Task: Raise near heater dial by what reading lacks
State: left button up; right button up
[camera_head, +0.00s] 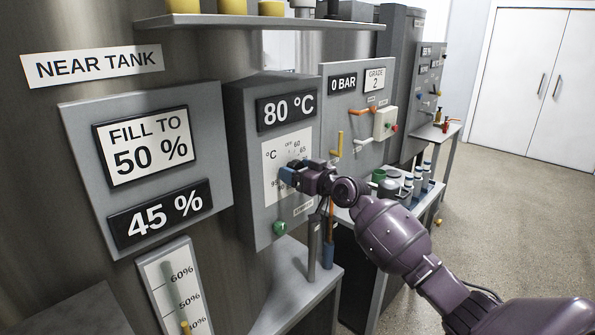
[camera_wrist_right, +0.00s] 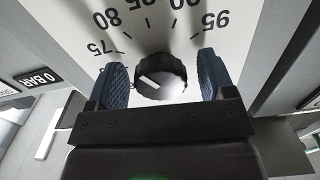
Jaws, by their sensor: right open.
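The near heater (camera_head: 262,170) is a grey box with a display (camera_head: 286,111) reading 80 °C. In the right wrist view the dial knob (camera_wrist_right: 160,82) is round and black with a pale front. Scale marks from 75 to 95 show around it; the exact setting of its pointer is unclear. My right gripper is open, with one blue finger (camera_wrist_right: 112,88) and the other (camera_wrist_right: 210,76) on either side of the knob, apart from it. My left gripper is not in view.
Left of the heater, a tank panel (camera_head: 75,150) shows FILL TO 50 % and 45 %, above a level gauge (camera_head: 170,285). A green button (camera_head: 280,228) sits low on the heater. A 0 BAR panel (camera_head: 333,120) with handles stands to the right. Open floor lies farther right.

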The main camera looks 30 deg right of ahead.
jog(key=shift+c, duration=0.4)
jog(key=c, duration=0.9)
jog(key=shift+o, duration=0.2)
jog(key=m+p, duration=0.1)
jog(key=m, duration=0.3)
jog(key=shift+m, duration=0.3)
jog(key=m+p, duration=0.1)
jog(key=m, duration=0.3)
jog(key=shift+a+m, duration=0.1)
jog(key=shift+m, duration=0.2)
jog(key=m, duration=0.4)
jog(key=shift+r+m, duration=0.1)
jog(key=shift+m, duration=2.3)
